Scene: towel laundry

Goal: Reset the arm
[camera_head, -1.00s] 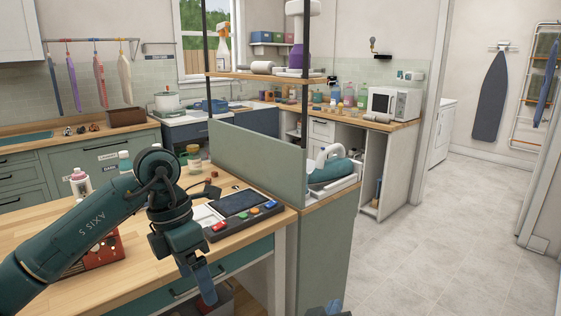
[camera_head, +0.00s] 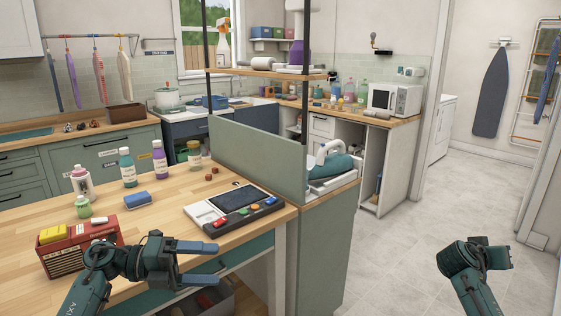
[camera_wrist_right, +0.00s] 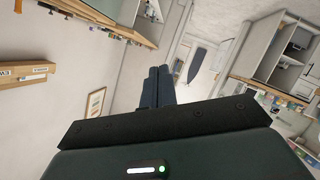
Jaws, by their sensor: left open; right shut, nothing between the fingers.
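My left gripper (camera_head: 212,262) is open and empty in the head view. Its two blue fingers point right, just in front of the wooden table's front edge. My right arm stands over the floor at the lower right of the head view, apart from any furniture; its fingers are not clear there. In the right wrist view my right gripper (camera_wrist_right: 157,72) is shut, its two dark fingers side by side with nothing between them.
The wooden table (camera_head: 150,212) holds a red box (camera_head: 65,258), a blue block (camera_head: 138,199), several bottles and a grey panel with coloured buttons (camera_head: 234,206). A green cabinet (camera_head: 325,240) with a shelf stands beside it. The tiled floor (camera_head: 410,215) on the right is clear.

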